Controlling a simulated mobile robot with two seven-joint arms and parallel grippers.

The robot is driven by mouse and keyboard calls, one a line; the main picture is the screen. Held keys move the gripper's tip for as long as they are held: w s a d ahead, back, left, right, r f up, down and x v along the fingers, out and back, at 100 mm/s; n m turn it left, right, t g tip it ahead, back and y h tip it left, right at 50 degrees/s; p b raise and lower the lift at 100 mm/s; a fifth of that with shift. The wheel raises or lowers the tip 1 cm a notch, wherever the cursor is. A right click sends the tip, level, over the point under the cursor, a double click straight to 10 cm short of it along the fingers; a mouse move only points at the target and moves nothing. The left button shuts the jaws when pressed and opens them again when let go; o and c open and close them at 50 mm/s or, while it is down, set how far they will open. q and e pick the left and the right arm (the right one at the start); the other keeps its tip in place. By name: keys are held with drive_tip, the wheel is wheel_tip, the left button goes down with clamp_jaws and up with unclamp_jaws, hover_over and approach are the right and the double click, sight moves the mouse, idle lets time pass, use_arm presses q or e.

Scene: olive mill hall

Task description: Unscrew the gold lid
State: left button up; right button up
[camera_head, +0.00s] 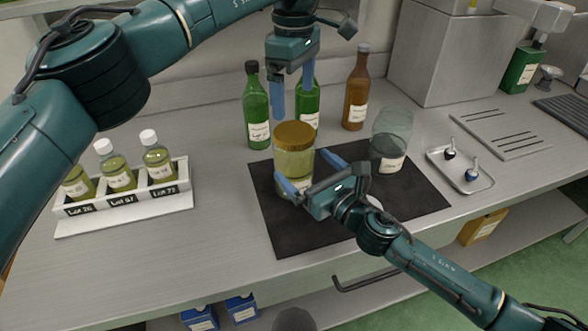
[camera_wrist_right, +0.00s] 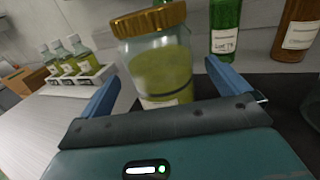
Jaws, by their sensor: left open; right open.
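The gold lid (camera_head: 294,136) sits on top of a glass jar (camera_head: 293,164) of yellow-green content, upright on the black mat (camera_head: 278,236). In the right wrist view the gold lid (camera_wrist_right: 148,19) and jar (camera_wrist_right: 162,72) stand just beyond my fingers. My left gripper (camera_head: 293,104) points down, open, with its fingertips above or behind the lid; the exact gap cannot be told. My right gripper (camera_head: 306,170) is open low at the jar, its blue fingers on either side of the jar's lower part. Contact is not clear. The jar's lower front is partly hidden by it.
Green bottles (camera_head: 256,112) and a brown bottle (camera_head: 356,92) stand behind the mat. An empty glass jar (camera_head: 392,135) stands at the mat's right. A white rack (camera_head: 128,200) with small bottles is left, a metal tray (camera_head: 461,168) right. The counter between rack and mat is clear.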

sight(294, 131)
drive_tip(key=shift+x, duration=2.15)
drive_tip(key=c, duration=1.5)
drive_tip(key=shift+c, duration=0.7)
use_arm(q)
drive_tip(key=m, duration=0.2)
drive_tip(key=shift+m, duration=0.4)
use_arm(e)
drive_tip(key=shift+c, duration=1.4)
use_arm(q)
drive_tip(key=m, duration=0.5)
drive_tip(key=shift+m, duration=0.4)
drive_tip(key=shift+f, duration=4.05)
